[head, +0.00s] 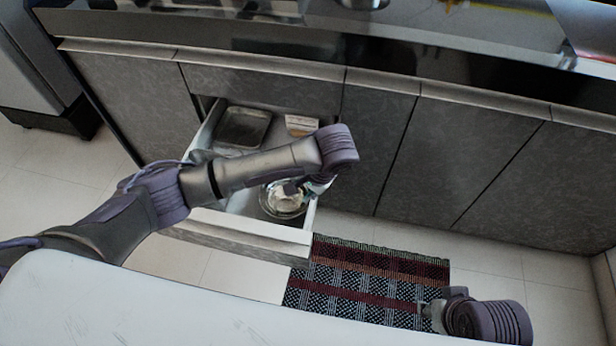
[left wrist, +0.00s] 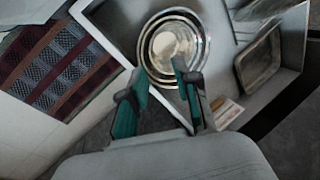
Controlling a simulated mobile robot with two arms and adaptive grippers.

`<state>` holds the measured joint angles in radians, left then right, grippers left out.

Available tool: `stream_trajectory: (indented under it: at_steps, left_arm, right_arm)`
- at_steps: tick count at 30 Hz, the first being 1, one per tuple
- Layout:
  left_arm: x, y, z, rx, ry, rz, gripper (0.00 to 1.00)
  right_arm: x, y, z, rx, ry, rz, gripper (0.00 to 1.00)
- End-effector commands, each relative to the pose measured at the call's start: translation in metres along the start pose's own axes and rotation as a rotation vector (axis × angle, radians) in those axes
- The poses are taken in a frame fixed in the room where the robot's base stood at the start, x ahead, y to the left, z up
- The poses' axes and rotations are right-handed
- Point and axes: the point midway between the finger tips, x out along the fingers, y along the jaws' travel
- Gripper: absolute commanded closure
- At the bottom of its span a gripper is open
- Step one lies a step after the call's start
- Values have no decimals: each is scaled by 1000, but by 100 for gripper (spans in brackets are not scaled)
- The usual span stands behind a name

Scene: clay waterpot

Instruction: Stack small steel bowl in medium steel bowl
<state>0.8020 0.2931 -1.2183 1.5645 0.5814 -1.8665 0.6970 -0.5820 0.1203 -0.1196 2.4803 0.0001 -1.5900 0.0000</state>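Shiny steel bowls lie in the open drawer, in the head view (head: 285,205) partly behind my left gripper and in the left wrist view (left wrist: 205,48). In the left wrist view, several round rims lie one inside another, like nested bowls. A smaller bowl (left wrist: 170,44) shows in the middle; I cannot tell how deep it sits. My left gripper (left wrist: 160,68) has its two teal fingers apart, with the tips over the near side of the bowls' rims. Nothing is clearly pinched between them. My right gripper (head: 426,306) is low over the rug, too small to read.
The drawer (head: 255,240) is pulled out from the grey cabinets. It also holds a dark rectangular tray (head: 243,127) and a small box (head: 301,125) at the back. A patterned rug (head: 340,285) lies on the tiled floor beside it. A counter runs above.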

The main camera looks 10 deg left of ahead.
Motion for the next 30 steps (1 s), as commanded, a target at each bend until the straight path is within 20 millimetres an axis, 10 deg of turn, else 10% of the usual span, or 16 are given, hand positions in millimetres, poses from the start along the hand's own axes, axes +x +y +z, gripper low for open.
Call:
stream_trajectory:
  at_steps: [9,30]
  left_arm:
    - [-44,0,0,0,0,0,69]
    - [-46,0,0,1,0,0,69]
  right_arm:
    - [-16,0,-7,0,9,0,68]
    - [-16,1,-8,1,13,0,68]
